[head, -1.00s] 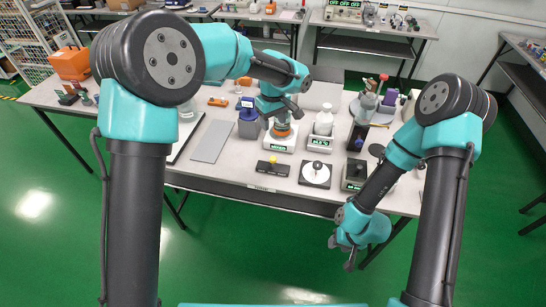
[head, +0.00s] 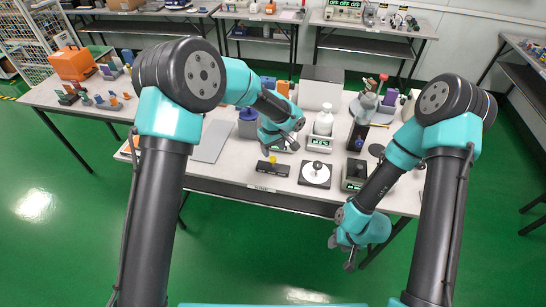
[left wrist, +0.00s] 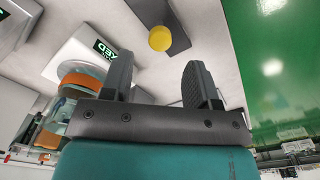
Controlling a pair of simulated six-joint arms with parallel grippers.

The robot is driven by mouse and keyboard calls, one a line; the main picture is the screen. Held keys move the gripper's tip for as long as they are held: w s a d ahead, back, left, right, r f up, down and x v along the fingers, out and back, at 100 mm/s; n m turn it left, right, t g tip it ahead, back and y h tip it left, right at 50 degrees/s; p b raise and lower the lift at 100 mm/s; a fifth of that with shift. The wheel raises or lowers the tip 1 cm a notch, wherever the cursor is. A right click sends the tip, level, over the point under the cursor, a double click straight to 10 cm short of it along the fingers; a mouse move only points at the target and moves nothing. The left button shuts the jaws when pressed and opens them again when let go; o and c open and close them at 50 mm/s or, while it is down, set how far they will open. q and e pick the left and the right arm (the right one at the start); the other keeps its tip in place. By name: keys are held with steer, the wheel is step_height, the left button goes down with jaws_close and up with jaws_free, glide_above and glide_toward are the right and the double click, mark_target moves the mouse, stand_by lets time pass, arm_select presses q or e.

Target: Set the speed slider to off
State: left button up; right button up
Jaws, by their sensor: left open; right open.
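The speed slider is a dark bar (head: 272,168) with a yellow knob (head: 272,160), on the front part of the table. In the left wrist view the yellow knob (left wrist: 160,38) stands out on the dark bar (left wrist: 172,18), ahead of the fingers and between their lines. My left gripper (head: 281,149) is just behind the slider, apart from it; its open, empty fingers also show in the left wrist view (left wrist: 160,82). My right gripper (head: 347,256) is open and low in front of the table, far from the slider. Slider markings are too small to read.
A white device with a green-lit label (left wrist: 103,48) and an orange-banded jar (left wrist: 80,82) stand close beside the left gripper. Right of the slider is a plate with a white disc and black knob (head: 315,174). A bottle (head: 323,121) stands behind it. The table front edge is near.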

mark_target(273, 158)
arm_select(q)
step_height(273, 158, down, 5)
stand_by(0.3)
jaws_close()
stand_by(0.5)
